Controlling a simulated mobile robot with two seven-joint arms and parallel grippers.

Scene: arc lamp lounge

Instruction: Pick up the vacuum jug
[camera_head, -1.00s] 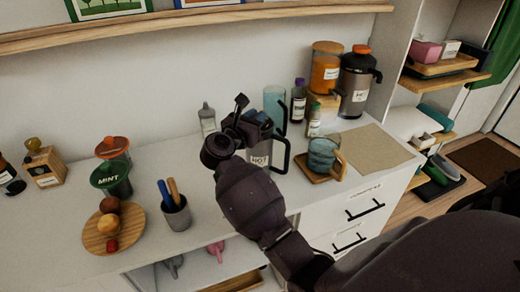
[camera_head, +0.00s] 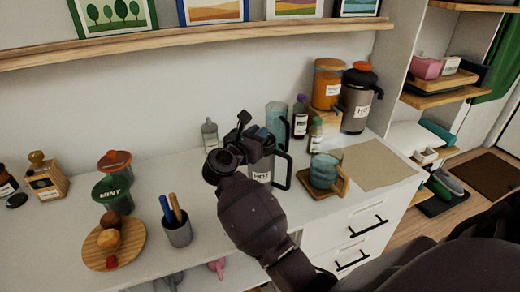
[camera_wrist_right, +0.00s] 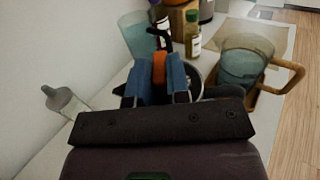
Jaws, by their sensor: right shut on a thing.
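A grey vacuum jug (camera_head: 261,172) with a white "HOT" label and a black handle on its right stands at the middle of the white counter. My right gripper (camera_head: 256,134) is over its top, shut on it from above. In the right wrist view, the blue pads of the gripper (camera_wrist_right: 160,82) close on the jug's orange top piece (camera_wrist_right: 159,68). My arm hides part of the jug's lower left side, and I see no clear gap under it. A second dark jug (camera_head: 357,103) with an orange lid and a "HOT" label stands at the back right. My left gripper is out of view.
A glass mug (camera_head: 322,170) on a wooden coaster stands close right of the jug. Behind are a blue glass (camera_head: 276,118) and small bottles (camera_head: 299,120). A beige mat (camera_head: 376,166) lies bare at right. A pen cup (camera_head: 177,230) stands left.

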